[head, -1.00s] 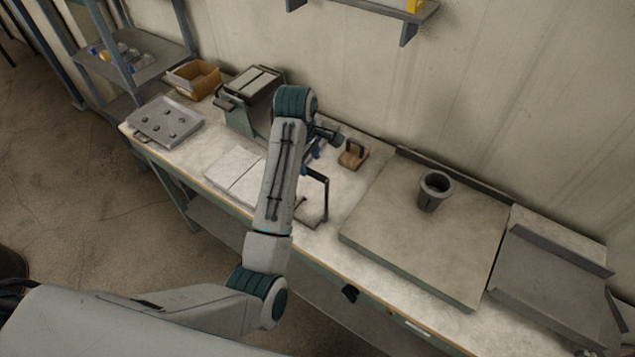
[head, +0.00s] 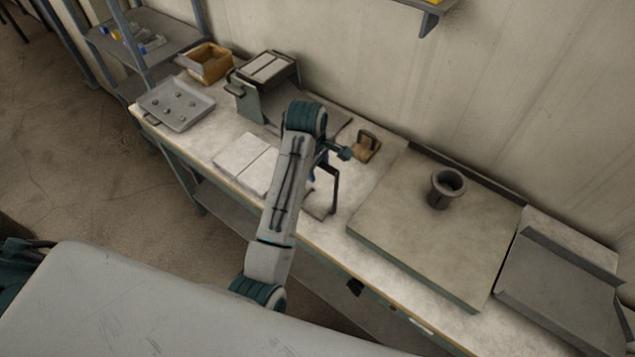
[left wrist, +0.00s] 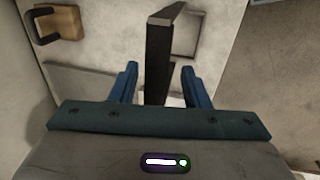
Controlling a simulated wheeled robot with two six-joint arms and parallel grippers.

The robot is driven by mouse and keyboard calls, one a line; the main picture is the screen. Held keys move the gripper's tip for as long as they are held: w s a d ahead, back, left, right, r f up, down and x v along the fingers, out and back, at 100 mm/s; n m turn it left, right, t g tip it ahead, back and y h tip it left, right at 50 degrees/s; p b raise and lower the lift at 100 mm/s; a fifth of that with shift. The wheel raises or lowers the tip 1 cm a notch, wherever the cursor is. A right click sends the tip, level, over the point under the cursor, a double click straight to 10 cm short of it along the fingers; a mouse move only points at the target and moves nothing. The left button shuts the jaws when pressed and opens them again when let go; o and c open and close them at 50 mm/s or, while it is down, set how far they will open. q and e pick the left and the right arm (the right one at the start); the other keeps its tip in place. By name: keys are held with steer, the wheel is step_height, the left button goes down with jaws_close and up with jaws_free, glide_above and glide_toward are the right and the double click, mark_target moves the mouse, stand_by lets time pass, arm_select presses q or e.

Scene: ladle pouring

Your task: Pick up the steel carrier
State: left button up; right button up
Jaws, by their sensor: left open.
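The steel carrier (head: 335,188) stands on the bench right of my left forearm. It shows a dark upright and top bar over a flat base, partly hidden by my arm. In the left wrist view its dark bar (left wrist: 159,62) runs between the two blue fingers. My left gripper (left wrist: 160,84) is open, with a gap between each finger and the bar. In the head view the left gripper (head: 321,168) is mostly hidden behind the arm, beside the carrier's top. My right gripper is not in view.
A wooden block with a dark handle (head: 367,146) lies behind the carrier. A grey slab (head: 420,240) bearing a dark cup (head: 446,190) is to the right. Pale tiles (head: 240,155), a machine (head: 265,85), a knobbed tray (head: 176,105) and a brown bin (head: 206,62) are left.

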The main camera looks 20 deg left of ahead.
arm_select(q)
steer(key=shift+w+f, duration=0.1)
steer(key=shift+f, duration=0.05)
steer(key=shift+w+f, duration=0.15)
steer(key=shift+f, duration=0.05)
jaws_close()
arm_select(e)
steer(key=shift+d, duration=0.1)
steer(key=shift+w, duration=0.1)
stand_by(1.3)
